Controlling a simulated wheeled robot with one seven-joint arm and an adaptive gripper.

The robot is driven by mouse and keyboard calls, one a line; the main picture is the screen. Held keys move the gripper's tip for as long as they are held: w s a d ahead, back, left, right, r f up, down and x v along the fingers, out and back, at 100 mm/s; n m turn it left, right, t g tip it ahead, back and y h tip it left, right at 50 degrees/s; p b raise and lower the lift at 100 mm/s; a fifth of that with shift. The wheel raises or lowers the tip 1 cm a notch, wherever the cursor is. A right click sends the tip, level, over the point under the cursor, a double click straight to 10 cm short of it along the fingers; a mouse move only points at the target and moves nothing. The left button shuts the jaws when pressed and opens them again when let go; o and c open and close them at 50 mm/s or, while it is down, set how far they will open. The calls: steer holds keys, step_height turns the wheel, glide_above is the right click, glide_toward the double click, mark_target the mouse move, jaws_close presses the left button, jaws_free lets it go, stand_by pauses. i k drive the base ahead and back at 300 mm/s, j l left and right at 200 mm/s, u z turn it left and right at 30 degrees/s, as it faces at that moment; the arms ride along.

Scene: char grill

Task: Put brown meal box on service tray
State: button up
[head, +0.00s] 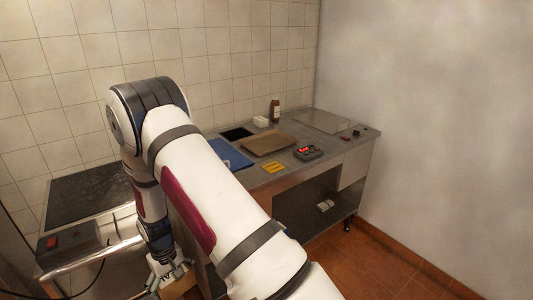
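A flat brown tray (280,138), which looks like the service tray, lies on the grey counter and appears empty. My gripper (168,284) is low in the picture, left of the counter and pointing down, partly hidden by my own arm. A tan-brown surface (183,288), likely part of the brown meal box, shows just beside and under the gripper. Most of it is hidden by my arm. I cannot tell whether the fingers are open or closed on it.
On the counter (225,136) are a blue board (231,153), a yellow card (273,168), a black device with red digits (308,152), a bottle (275,108) and a white container (261,122). A dark-topped grill cart (85,195) with a rail stands left.

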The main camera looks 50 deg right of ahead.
mark_target(268, 143)
steer(key=l+z, duration=0.1)
steer(key=l, duration=0.65)
steer(key=i+l, duration=0.1)
steer(key=l, duration=0.65)
steer(key=l+z, duration=0.15)
steer(key=l, duration=0.6)
steer(key=i, duration=0.05)
